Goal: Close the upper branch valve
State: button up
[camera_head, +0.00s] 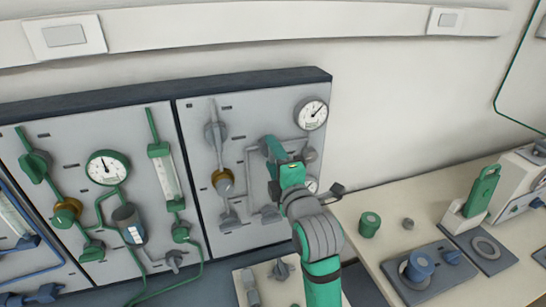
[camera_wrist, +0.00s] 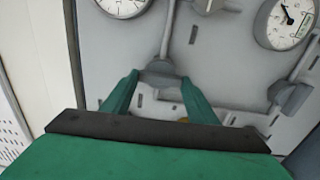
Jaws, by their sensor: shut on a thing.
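My green gripper (camera_head: 272,150) reaches up to the grey right-hand panel, and the arm hides part of the pipework. In the wrist view, the two green fingers of my gripper (camera_wrist: 159,80) are on either side of a grey valve handle (camera_wrist: 160,70) at the end of a pipe and are shut on it. This handle is hidden behind the gripper in the head view. The frames show no label on it, so I cannot tell how far it is turned. Another grey valve (camera_head: 311,155) sits just right of the gripper.
A round gauge (camera_head: 311,113) is above right of the gripper. The bench (camera_head: 375,205) at right holds a green cylinder (camera_head: 369,224) and a blue-topped device (camera_head: 419,266).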

jog(key=o, duration=1)
jog(key=shift+o, duration=0.2)
jog(key=shift+s, duration=0.1)
jog(key=v, duration=1)
jog(key=shift+s+d, duration=0.15)
jog(key=shift+s, duration=0.15)
jog(key=s+a+f+m+h, duration=0.1)
jog(key=s+f+m+h, duration=0.3)
jog(key=f+m, duration=0.7)
jog(key=s+a+f+m+h, duration=0.2)
jog(key=s+f+m, duration=0.45)
jog(key=f, duration=0.75)
jog(key=s+f+m, duration=0.1)
jog(key=s+f, duration=0.2)
jog(key=s, duration=0.5)
jog(key=s+f+m+g, duration=0.1)
jog(key=s+f+m, duration=0.1)
jog(key=s, duration=0.7)
jog(key=s+f+m, duration=0.1)
jog(key=s+f, duration=0.3)
jog(key=s, duration=0.5)
jog(key=shift+s+f+g, duration=0.2)
jog(key=shift+f+g, duration=0.05)
jog(key=shift+g, duration=0.15)
